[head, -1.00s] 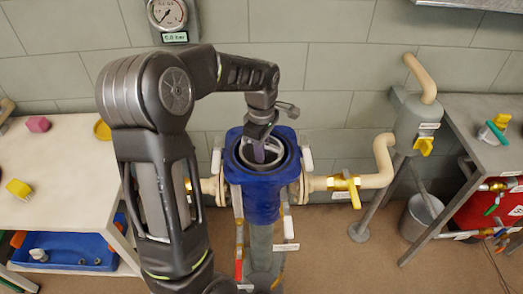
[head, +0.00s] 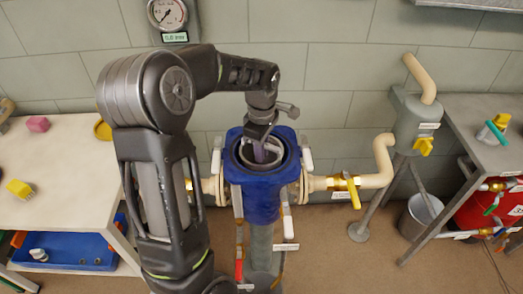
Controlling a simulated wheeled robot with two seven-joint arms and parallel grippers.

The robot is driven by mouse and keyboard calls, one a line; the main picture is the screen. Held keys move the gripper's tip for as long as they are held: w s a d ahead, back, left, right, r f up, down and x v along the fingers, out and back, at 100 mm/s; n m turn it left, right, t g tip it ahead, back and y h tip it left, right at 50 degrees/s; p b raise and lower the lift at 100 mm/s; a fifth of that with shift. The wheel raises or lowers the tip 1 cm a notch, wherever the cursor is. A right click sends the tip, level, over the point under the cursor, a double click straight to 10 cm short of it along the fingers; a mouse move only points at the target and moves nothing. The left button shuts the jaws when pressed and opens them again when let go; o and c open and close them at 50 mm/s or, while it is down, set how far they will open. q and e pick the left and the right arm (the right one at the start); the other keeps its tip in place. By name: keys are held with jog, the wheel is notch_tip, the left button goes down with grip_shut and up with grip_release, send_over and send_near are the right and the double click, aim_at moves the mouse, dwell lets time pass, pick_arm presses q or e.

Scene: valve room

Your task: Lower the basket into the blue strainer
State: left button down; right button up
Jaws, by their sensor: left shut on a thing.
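The blue strainer (head: 252,207) stands upright in the middle of the head view, with its round mouth open at the top. The basket (head: 246,152) shows as a grey rim inside that mouth; how deep it sits is hidden. My left arm comes in from the left and reaches over the strainer. My left gripper (head: 262,152) points down into the mouth, shut on the basket's purplish handle, though its fingertips are partly hidden. My right gripper is not in view.
A white table (head: 70,165) stands left, a grey bench (head: 490,135) right. A bucket (head: 420,215) stands on the floor.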

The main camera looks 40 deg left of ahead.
pick_arm(q)
jog(key=shift+f+b, duration=0.65)
jog(key=shift+f, duration=0.2)
jog(key=shift+f+b, duration=0.55)
jog(key=shift+f, duration=0.45)
dwell(2.1)
jog(key=c, duration=1.4)
grip_release()
jog(key=shift+o, duration=0.4)
jog(key=o, duration=0.4)
jog(key=shift+c, duration=0.2)
